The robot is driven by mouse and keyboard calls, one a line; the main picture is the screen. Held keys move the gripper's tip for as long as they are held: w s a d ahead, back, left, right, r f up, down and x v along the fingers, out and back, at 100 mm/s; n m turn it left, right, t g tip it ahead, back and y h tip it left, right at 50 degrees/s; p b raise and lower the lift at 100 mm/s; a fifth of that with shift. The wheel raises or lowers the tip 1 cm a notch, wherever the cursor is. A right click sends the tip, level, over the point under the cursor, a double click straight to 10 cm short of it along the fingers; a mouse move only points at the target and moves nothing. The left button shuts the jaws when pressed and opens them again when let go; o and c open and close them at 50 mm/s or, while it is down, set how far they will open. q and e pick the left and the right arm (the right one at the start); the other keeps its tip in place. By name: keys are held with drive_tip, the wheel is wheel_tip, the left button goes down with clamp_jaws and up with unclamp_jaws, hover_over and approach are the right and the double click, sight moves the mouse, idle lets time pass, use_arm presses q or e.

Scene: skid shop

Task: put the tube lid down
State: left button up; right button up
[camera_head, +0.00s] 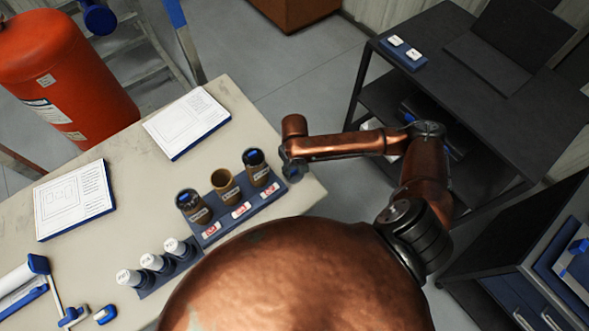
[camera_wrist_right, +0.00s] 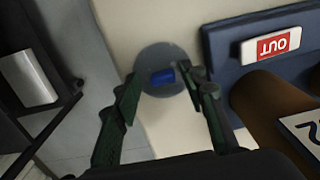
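The tube lid (camera_wrist_right: 163,54) is a round grey disc with a blue grip on top. In the right wrist view it sits between the fingertips of my right gripper (camera_wrist_right: 164,76), which close in on both sides of the blue grip. The lid shows over the table's corner edge; whether it touches the top, I cannot tell. In the head view my right gripper (camera_head: 292,170) is small and partly hidden by its arm, just right of the tube rack (camera_head: 213,237). The middle brown tube (camera_head: 222,184) is open; the left tube (camera_head: 192,206) and right tube (camera_head: 257,168) have dark tops.
The pale table (camera_head: 130,170) holds two white printed boards (camera_head: 187,122), (camera_head: 73,199) and several small white-capped vials (camera_head: 153,262) in a blue rack. Red OUT tags lie along the tube rack. A dark shelf unit (camera_head: 440,75) stands beyond a floor gap at right.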

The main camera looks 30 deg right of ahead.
sight(295, 171)
wheel_tip(295, 171, up, 12)
drive_tip(key=p, duration=0.2)
drive_tip(key=shift+p, duration=0.35)
drive_tip(key=shift+f, duration=0.1)
